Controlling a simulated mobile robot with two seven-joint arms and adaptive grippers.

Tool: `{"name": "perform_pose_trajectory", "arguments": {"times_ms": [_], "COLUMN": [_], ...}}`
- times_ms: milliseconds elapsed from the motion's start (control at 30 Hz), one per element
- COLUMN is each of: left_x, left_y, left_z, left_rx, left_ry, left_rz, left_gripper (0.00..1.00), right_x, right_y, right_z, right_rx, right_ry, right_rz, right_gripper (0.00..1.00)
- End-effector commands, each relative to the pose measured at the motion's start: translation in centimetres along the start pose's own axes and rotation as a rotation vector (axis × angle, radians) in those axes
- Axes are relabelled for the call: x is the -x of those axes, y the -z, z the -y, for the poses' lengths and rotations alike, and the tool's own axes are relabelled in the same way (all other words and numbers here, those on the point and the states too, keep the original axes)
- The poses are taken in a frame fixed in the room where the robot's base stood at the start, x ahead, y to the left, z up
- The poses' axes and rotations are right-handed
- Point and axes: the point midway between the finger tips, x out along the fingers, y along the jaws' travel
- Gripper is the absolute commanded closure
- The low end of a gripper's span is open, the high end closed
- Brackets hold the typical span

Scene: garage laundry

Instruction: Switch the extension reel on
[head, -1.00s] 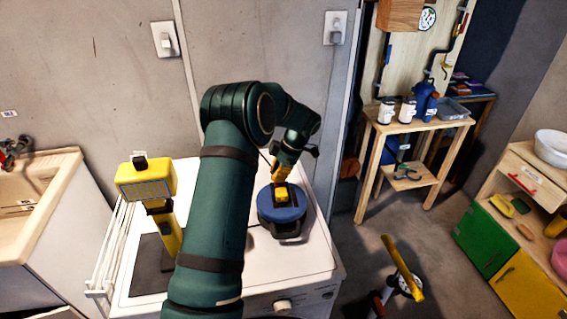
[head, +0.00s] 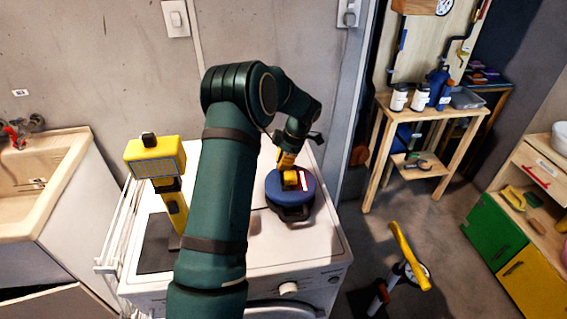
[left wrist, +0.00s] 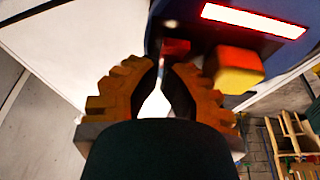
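The extension reel (head: 290,205), a round blue drum on a dark base, sits on the white washing machine (head: 325,240). A yellow block (head: 291,178) and a bright red-edged strip (head: 305,181) show on its top. In the left wrist view the strip (left wrist: 253,20) glows red and white, near a yellow block with a red top (left wrist: 235,70). A small dark red part (left wrist: 175,48) is just beyond my fingertips. My left gripper (left wrist: 161,66) is at the reel, its fingertips together with nothing between them. Whether they touch the red part I cannot tell. My right gripper is out of view.
A yellow work lamp (head: 155,160) stands on the left of the machine top. A sink (head: 40,190) is farther left. A wooden shelf with bottles (head: 421,98) and a yellow-handled object (head: 408,255) on the floor are to the right.

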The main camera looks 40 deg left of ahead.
Motion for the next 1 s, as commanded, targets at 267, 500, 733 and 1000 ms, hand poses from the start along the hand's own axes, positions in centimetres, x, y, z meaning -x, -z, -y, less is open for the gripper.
{"name": "perform_pose_trajectory", "arguments": {"times_ms": [267,500,733,1000], "left_x": [0.5,1.1,1.1,1.8], "left_y": [-0.6,-1.2,-1.2,-0.6], "left_z": [0.0,0.0,0.0,-0.2], "left_rx": [-0.001,0.000,0.000,0.001], "left_ry": [-0.001,0.000,0.000,-0.001], "left_rz": [0.001,-0.001,-0.001,0.000], "left_gripper": [1.00,1.00,1.00,1.00], "right_x": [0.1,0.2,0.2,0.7], "right_y": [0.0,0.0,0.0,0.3], "right_z": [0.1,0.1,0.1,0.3], "right_rx": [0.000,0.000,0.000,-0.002], "right_ry": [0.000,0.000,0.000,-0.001], "right_rz": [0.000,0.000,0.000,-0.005], "right_gripper": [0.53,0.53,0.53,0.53]}}
